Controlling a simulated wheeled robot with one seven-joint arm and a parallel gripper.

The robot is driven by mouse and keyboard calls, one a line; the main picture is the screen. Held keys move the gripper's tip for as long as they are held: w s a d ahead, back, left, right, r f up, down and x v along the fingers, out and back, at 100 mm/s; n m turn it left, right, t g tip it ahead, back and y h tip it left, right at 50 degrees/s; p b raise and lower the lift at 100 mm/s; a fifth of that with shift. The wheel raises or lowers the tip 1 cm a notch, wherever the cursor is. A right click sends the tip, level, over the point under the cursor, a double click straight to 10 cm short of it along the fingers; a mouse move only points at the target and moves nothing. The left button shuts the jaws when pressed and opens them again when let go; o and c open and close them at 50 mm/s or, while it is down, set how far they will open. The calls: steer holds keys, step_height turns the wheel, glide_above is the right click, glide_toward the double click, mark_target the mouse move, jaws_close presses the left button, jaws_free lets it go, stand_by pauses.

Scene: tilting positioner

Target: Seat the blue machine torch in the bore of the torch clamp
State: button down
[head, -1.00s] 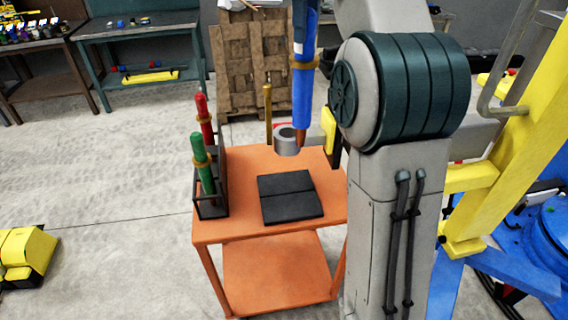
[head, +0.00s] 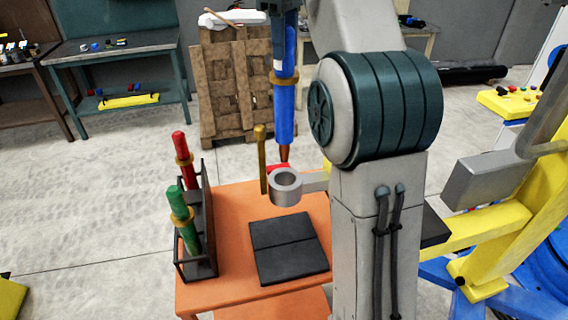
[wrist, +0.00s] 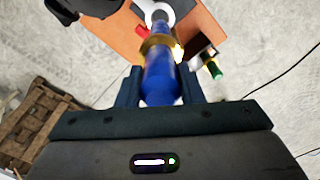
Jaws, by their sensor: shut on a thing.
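The blue machine torch (head: 284,105) hangs nearly upright in the head view, its copper tip pointing down and a brass collar around its body. My gripper (wrist: 160,84) is shut on it; in the wrist view the dark fingers flank the blue body (wrist: 162,72). In the head view the gripper is mostly cut off by the top edge. The torch clamp (head: 287,188) is a grey ring with an open bore, on an arm running right behind my arm. The tip shows just above the ring's far rim, outside the bore; its exact height is unclear.
An orange cart (head: 225,285) carries a dark pad (head: 290,248) and a black rack (head: 201,268) with a red torch (head: 185,160) and a green torch (head: 186,222). A thin brass rod (head: 262,160) stands left of the clamp. Yellow positioner framing (head: 490,235) is at right.

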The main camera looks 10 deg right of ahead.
mark_target(285, 106)
step_height(285, 106, down, 21)
steer(key=b, duration=0.6)
steer(key=shift+r, duration=0.2)
steer(key=shift+f, duration=2.45)
steer(key=c, duration=1)
jaws_free()
steer(key=shift+f, duration=0.1)
steer(key=shift+o, duration=0.2)
step_height(285, 106, up, 12)
steer(key=shift+r+p, duration=0.15)
steer(key=shift+p, duration=0.25)
steer(key=s+f+m+t, duration=0.3)
steer(key=s+f+m, duration=0.7)
steer(key=s+f, duration=1.1)
steer(key=shift+s, duration=0.2)
